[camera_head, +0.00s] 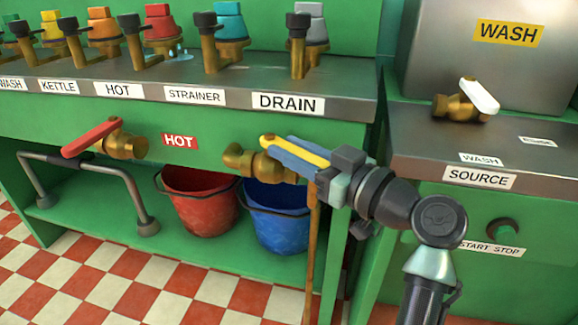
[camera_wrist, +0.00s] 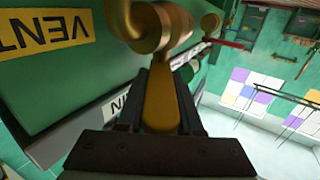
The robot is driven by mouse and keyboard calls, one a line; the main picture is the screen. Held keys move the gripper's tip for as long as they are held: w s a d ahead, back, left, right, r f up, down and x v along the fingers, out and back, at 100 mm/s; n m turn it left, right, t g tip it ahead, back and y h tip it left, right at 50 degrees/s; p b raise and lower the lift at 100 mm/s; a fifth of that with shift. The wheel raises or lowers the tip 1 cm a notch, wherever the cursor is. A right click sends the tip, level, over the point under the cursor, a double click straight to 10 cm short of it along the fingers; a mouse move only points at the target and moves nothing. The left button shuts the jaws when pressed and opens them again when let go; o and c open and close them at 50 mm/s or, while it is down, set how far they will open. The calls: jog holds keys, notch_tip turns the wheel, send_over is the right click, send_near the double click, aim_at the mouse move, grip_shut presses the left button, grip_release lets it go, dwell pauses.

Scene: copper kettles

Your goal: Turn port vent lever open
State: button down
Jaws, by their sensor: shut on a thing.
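A yellow lever (camera_head: 305,154) sits on a brass valve (camera_head: 243,160) on the green front panel, below the DRAIN label. It points right, sloping slightly down, in the head view. My gripper (camera_head: 283,154) is shut on this lever, with fingers along both sides. In the wrist view the lever (camera_wrist: 160,98) lies between the two dark fingers, and the brass valve (camera_wrist: 150,25) is just beyond the fingertips. A yellow VENT label (camera_wrist: 40,32) shows upside down beside the valve in the wrist view. My gripper and wrist hide this label in the head view.
A red-handled valve (camera_head: 95,135) with a HOT label is to the left. A red bucket (camera_head: 198,205) and a blue bucket (camera_head: 275,220) stand on the shelf below. A white-handled valve (camera_head: 478,98) is on the right counter. Several coloured taps line the upper counter.

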jog(key=shift+w+d+n+g+y+b, duration=0.15)
jog(key=shift+w+n+g+y+b, duration=0.2)
jog(key=shift+n+g+y, duration=0.45)
jog(key=c, duration=0.6)
grip_release()
jog(key=shift+o, duration=0.2)
jog(key=shift+s+d, duration=0.1)
jog(key=shift+s+d, duration=0.15)
jog(key=shift+d, duration=0.1)
jog(key=p+v, duration=0.5)
jog(key=v, duration=0.7)
